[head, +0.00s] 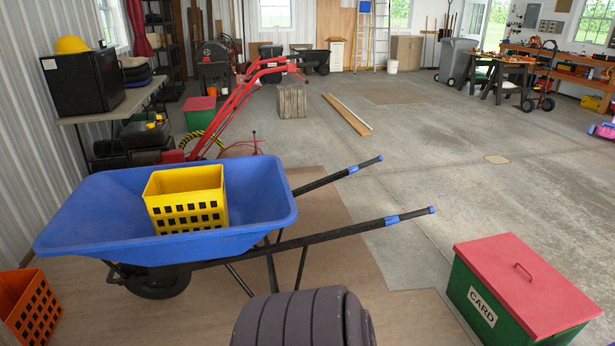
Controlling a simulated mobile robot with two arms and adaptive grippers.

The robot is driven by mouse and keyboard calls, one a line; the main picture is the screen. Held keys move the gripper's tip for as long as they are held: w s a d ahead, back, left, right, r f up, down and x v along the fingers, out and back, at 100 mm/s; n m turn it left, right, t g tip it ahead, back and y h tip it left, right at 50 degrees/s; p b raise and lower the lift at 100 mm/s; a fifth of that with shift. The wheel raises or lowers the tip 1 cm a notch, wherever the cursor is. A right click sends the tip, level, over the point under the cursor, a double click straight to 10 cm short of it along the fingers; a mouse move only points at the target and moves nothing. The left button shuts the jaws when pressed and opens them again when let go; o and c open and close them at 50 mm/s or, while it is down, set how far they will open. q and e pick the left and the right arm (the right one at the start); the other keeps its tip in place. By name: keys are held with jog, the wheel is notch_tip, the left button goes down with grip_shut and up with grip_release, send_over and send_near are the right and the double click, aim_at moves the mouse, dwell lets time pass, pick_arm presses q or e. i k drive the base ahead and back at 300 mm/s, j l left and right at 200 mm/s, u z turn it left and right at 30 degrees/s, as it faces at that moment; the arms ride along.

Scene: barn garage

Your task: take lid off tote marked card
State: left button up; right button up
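A green tote (467,289) marked CARD stands on the floor at the lower right of the head view. Its label (482,307) is white with dark letters. A flat red lid (500,262) lies on top of the tote and covers it, with a thin handle (523,272) on its upper face. The inside of the tote is hidden. Neither of my grippers shows in the head view.
A blue wheelbarrow (110,215) holding a yellow crate (187,186) stands left of the tote, its handles pointing toward the right. An orange crate (32,312) is at the lower left. Another green tote with a red lid (199,104) stands farther back. Open concrete floor lies beyond the CARD tote.

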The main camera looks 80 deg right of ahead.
aim_at(543, 302)
jog(key=z, duration=4.3)
jog(key=i+j+z, duration=0.1)
jog(key=z, duration=0.35)
jog(key=i+j+z, duration=0.15)
jog(key=z, duration=0.25)
jog(key=i+j, duration=0.05)
